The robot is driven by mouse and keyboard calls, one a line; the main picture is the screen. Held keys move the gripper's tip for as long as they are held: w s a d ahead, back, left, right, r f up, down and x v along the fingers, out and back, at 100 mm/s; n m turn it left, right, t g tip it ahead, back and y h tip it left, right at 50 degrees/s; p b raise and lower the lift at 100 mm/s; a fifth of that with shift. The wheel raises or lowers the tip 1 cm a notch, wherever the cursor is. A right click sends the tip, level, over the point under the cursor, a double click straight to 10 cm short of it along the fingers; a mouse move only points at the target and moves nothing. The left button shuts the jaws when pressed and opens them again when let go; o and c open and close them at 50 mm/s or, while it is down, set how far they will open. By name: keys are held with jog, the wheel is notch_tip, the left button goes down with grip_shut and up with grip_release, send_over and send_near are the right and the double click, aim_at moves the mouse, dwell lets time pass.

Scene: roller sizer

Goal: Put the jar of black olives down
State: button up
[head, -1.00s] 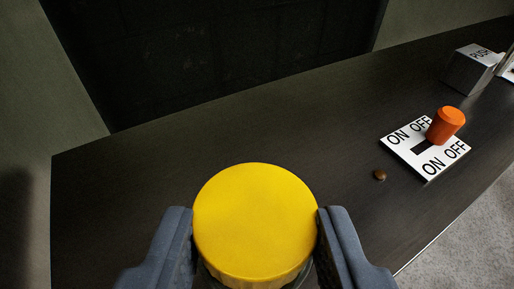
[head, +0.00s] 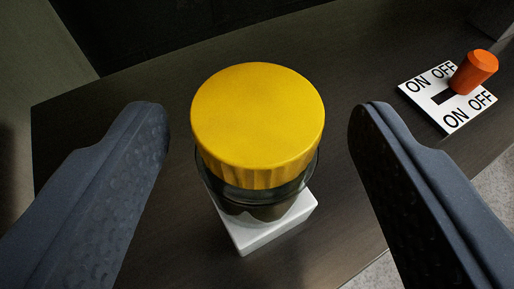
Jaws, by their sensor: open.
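The jar of black olives (head: 258,125) stands in the middle of the head view, with a ribbed yellow lid and a glass body with dark contents. It appears upright on a small white block (head: 262,233) on the dark counter; the lid hides much of the jar and block. My gripper (head: 258,115) is open, with one grey finger on each side of the jar. Clear gaps show between both fingers and the jar.
A white ON/OFF plate (head: 452,117) with an orange knob (head: 474,72) lies on the dark counter (head: 140,240) at the right. The counter's front edge runs along the lower right, with grey floor beyond. The counter left of the jar looks clear.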

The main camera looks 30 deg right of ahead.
jog(key=p+v, duration=0.2)
jog(key=v, duration=1)
